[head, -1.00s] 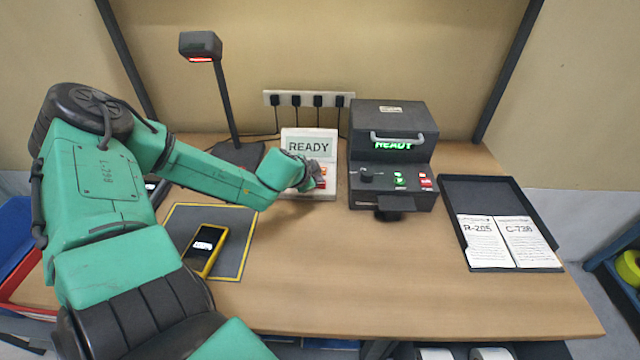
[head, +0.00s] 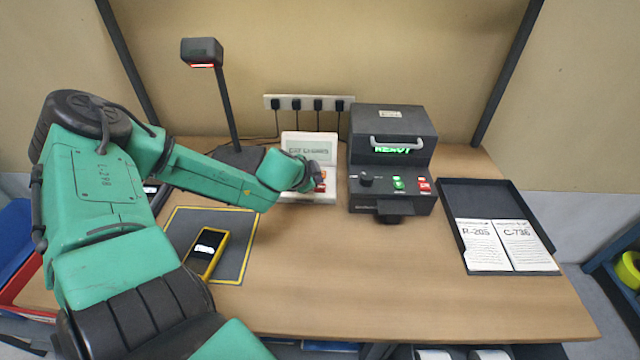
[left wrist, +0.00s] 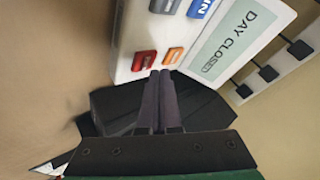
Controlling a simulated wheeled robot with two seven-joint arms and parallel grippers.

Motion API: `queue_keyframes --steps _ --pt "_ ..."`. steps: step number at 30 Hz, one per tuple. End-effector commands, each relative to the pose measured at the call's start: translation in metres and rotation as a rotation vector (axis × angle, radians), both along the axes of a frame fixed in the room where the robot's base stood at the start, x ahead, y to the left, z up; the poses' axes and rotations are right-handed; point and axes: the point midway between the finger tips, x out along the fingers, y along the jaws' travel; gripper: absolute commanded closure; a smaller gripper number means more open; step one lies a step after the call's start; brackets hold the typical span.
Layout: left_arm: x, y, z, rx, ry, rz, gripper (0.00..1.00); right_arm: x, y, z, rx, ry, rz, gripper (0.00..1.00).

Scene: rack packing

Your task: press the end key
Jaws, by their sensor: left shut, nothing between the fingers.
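A white terminal (head: 311,146) stands at the back of the table, left of the dark machine. Its screen (left wrist: 240,42) reads "DAY CLOSED" in the left wrist view. Below the screen are a red key (left wrist: 143,60), an orange key (left wrist: 173,55), a blue key (left wrist: 200,8) and a grey key (left wrist: 165,5). I cannot read which is the end key. My left gripper (left wrist: 160,75) is shut and empty, its tips just beside the red and orange keys; I cannot tell whether they touch. In the head view the gripper (head: 308,180) hides part of the keypad. My right gripper is not in view.
The dark machine (head: 392,145) stands right of the terminal, its display lit green. A black tray (head: 480,200) with two papers is at the right. A yellow-edged phone (head: 207,254) lies on a grey mat (head: 240,222). A scanner lamp (head: 203,52) stands behind my left arm.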

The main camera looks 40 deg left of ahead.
Motion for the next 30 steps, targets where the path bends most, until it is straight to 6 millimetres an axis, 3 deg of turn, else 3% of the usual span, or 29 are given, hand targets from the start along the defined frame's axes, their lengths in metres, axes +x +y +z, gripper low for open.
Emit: queue_keyframes --steps 8,23,30 --pt "0.000 0.000 0.001 0.000 0.000 0.000 1.00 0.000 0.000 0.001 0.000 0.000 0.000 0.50" --pt "0.000 -0.001 0.051 -0.002 0.000 0.000 1.00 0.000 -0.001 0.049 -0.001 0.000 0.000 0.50" --pt "0.000 0.000 0.050 -0.001 0.001 -0.001 1.00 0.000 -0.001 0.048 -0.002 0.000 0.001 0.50"
